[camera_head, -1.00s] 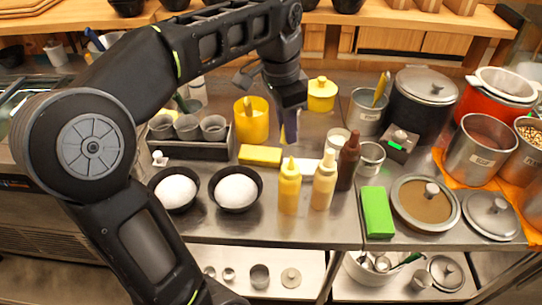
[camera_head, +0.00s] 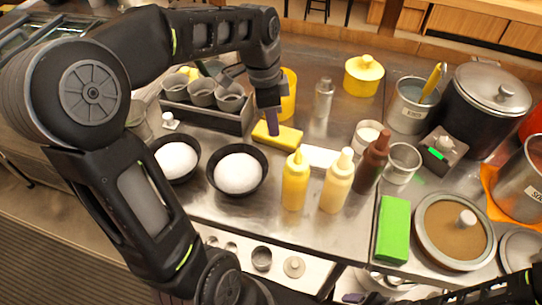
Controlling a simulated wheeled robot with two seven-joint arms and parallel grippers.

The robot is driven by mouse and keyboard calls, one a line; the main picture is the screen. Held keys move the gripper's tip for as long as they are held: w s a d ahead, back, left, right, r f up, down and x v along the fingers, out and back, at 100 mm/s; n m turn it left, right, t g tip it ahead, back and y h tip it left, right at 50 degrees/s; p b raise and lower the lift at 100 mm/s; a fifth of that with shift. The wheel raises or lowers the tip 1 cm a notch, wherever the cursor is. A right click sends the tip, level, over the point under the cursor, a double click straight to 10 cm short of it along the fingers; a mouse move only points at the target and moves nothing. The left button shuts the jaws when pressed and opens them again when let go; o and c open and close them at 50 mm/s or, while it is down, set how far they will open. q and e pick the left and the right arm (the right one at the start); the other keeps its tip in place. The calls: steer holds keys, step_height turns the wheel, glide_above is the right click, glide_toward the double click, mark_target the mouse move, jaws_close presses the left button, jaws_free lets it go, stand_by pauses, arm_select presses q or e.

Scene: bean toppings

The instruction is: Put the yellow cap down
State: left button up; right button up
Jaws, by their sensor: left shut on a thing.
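The yellow cap (camera_head: 289,137) is a flat, oblong yellow piece in the middle of the steel counter, behind the yellow squeeze bottle. My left gripper (camera_head: 273,124) points down from above with its fingers shut on the cap's far left part. The cap is level and low at the counter; whether its underside touches is hard to tell. A pale oblong piece (camera_head: 319,158) lies to its right, partly behind the bottles. My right gripper (camera_head: 354,297) shows only in part at the bottom edge, and its jaws cannot be made out.
Two dark bowls of white contents (camera_head: 238,173) stand front left. Yellow (camera_head: 294,187), cream (camera_head: 335,187) and brown (camera_head: 371,164) bottles stand close on the right. A rack of grey cups (camera_head: 205,115) is at the left, a yellow tub (camera_head: 288,98) behind, a green block (camera_head: 393,229) front right.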

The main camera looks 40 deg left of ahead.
arm_select(q)
glide_above(274, 158)
steer(key=shift+s+a+f, duration=0.1)
steer(key=shift+s+f, duration=0.05)
steer(key=shift+f, duration=3.05)
steer(key=shift+f+p, duration=0.35)
steer(key=shift+f, duration=1.5)
steer(key=shift+f, duration=0.1)
steer(key=shift+f, duration=0.15)
steer(key=o, duration=0.6)
steer(key=shift+r, duration=0.25)
steer(key=r, duration=0.8)
steer(key=s+a+r, duration=0.1)
steer(key=r, duration=0.3)
